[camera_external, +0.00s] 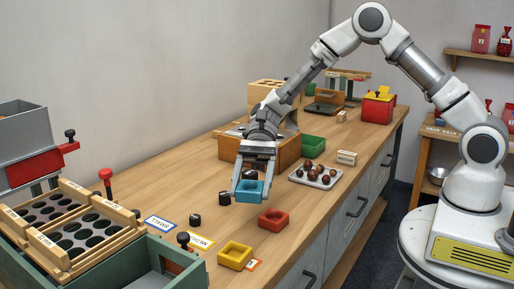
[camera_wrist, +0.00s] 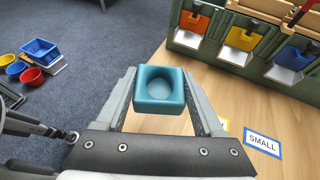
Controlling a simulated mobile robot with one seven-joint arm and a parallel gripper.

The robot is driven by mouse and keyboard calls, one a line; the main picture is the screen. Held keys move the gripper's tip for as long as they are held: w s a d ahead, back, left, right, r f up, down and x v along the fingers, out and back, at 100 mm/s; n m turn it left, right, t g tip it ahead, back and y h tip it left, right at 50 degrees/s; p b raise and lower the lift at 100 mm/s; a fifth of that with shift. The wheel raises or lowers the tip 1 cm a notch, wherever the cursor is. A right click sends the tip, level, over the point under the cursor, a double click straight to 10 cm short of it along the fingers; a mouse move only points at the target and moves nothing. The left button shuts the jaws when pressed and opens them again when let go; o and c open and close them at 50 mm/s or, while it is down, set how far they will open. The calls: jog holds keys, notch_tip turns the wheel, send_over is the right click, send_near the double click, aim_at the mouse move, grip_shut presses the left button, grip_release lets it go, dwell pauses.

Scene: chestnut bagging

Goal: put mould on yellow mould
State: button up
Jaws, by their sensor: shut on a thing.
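My gripper (camera_external: 250,187) is shut on a blue mould (camera_external: 248,196), a square block with a round hollow, held between the fingers above the table. The blue mould also shows between the fingers in the wrist view (camera_wrist: 160,103). The yellow mould (camera_external: 236,256) sits on the table near its front edge, below the blue mould and a little left of it in the external view. Its square hollow faces up and looks empty. I do not see the yellow mould in the wrist view. A red mould (camera_external: 273,219) stands between the two, slightly right.
Several black-topped pieces (camera_external: 195,220) stand left of my gripper. Size cards, one reading SMALL (camera_external: 160,223), lie nearby. A tray of chestnuts (camera_external: 316,178) is behind right. A green sorter (camera_external: 100,270) fills the left front. Bare table lies around the red mould.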

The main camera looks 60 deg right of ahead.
jog(key=b, duration=0.2)
send_over(235, 250)
notch_tip(235, 250, down, 4)
jog(key=shift+d+f, duration=0.15)
jog(key=shift+f, duration=0.1)
jog(key=shift+f+b, duration=0.5)
jog(key=shift+f, duration=1.45)
jog(key=shift+f, duration=0.2)
jog(key=o, duration=1.4)
jog(key=shift+r, duration=0.15)
